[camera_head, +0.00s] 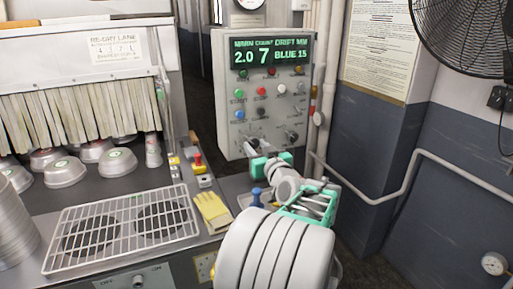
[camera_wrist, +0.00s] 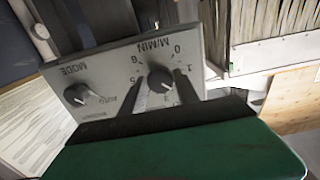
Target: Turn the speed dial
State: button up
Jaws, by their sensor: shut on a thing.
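The speed dial (camera_wrist: 160,80), a round dark knob with a pale pointer line, sits on the grey control panel (camera_wrist: 115,62) under numbers and the marking M/MIN, upside down in the wrist view. My gripper (camera_wrist: 163,92) has one dark finger on each side of the knob and is shut on it. In the head view my gripper (camera_head: 248,149) reaches the lower left of the control panel (camera_head: 228,110), and the fingertips and dial are too small to separate clearly. A second knob marked MODE (camera_wrist: 76,94) stands beside the speed dial, clear of my fingers.
The panel carries a green-lit display (camera_head: 270,52) and several coloured buttons above the dials. A strip-curtained machine (camera_head: 80,115) with upturned metal pans (camera_head: 117,162) stands at left. A wire rack (camera_head: 120,228) and yellow gloves (camera_head: 212,211) lie on the counter. Pipes run right of the panel.

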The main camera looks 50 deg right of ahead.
grip_shut()
jog(key=f+n+b, duration=0.1)
jog(key=b, duration=0.3)
jog(key=shift+b, duration=0.35)
jog(key=n+b, duration=0.2)
jog(key=b, duration=0.3)
jog(key=shift+n+b, duration=0.3)
jog(key=shift+r+n+b, duration=0.4)
jog(key=shift+n+b, duration=0.1)
jog(key=shift+b, duration=0.25)
jog(key=shift+r, duration=0.1)
jog(key=o, duration=0.8)
grip_release()
